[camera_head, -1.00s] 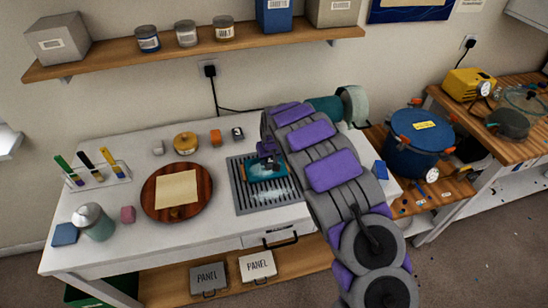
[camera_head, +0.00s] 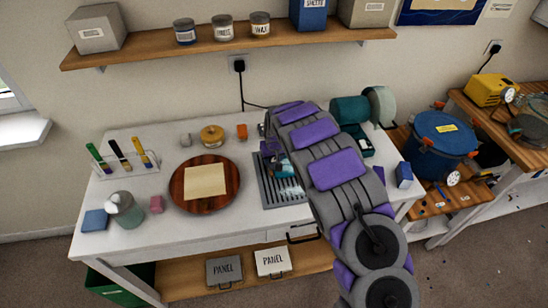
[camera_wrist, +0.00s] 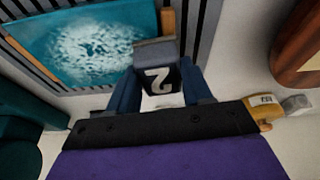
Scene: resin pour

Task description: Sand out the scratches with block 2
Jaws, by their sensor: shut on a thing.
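My gripper (camera_wrist: 160,92) is shut on a dark block marked 2 (camera_wrist: 158,78), with a blue finger on each side of it. In the wrist view the block is at the lower right corner of a teal panel (camera_wrist: 40,58). The panel has a whitish scuffed patch (camera_wrist: 95,48) and lies on a slatted grey grate (camera_wrist: 205,15). I cannot tell if the block touches the panel. In the head view my gripper (camera_head: 270,150) is over the back left of the grate (camera_head: 268,192). My arm hides much of the panel (camera_head: 286,169).
Left of the grate is a round wooden board (camera_head: 179,186) with a tan sheet (camera_head: 205,181). Behind stand a yellow tin (camera_head: 212,135) and small blocks, one orange (camera_head: 242,132). A pen rack (camera_head: 128,162) and a bottle (camera_head: 126,212) are at left.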

